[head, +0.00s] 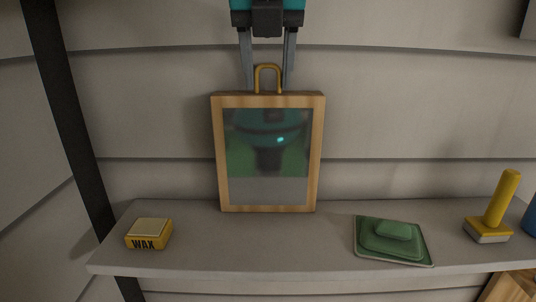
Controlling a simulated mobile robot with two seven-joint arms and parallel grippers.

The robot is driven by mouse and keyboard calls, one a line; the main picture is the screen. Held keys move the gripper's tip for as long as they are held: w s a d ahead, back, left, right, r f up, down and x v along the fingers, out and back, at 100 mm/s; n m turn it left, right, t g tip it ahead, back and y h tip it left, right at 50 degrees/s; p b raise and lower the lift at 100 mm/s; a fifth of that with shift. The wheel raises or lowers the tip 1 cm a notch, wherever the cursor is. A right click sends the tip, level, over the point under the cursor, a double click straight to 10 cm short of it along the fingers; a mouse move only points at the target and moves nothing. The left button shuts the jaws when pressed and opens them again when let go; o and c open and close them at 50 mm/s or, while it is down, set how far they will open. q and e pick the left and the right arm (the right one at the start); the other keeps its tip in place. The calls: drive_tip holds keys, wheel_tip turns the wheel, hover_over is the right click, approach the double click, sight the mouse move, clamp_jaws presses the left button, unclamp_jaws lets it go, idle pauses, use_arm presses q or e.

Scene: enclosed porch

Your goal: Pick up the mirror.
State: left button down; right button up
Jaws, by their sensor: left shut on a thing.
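The mirror (268,150) has a light wooden frame, a reflective pane and a yellow loop handle on top. It is upright on the grey shelf (200,250), near the wall; I cannot tell whether its bottom edge is slightly clear of the shelf. My left gripper (267,82) comes down from the top of the head view, with one finger on each side of the loop handle, shut on it. My right gripper is not in view.
A yellow wax box (148,234) sits on the shelf to the left. A green stepped dish (392,238) and a yellow-handled tool (495,212) are to the right, with a blue object (531,220) at the edge. A dark post (70,120) stands at the left.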

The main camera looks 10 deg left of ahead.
use_arm(q)
drive_tip(key=shift+r, duration=0.2)
idle(0.4)
drive_tip(key=shift+s+r, duration=0.1)
drive_tip(key=shift+r, duration=3.35)
drive_tip(key=s+d+b, duration=0.2)
drive_tip(key=s+b, duration=0.1)
drive_tip(key=s, duration=0.6)
drive_tip(key=s+d+b, duration=0.2)
drive_tip(key=s, duration=0.8)
drive_tip(key=shift+s+b, duration=0.2)
drive_tip(key=shift+b, duration=0.2)
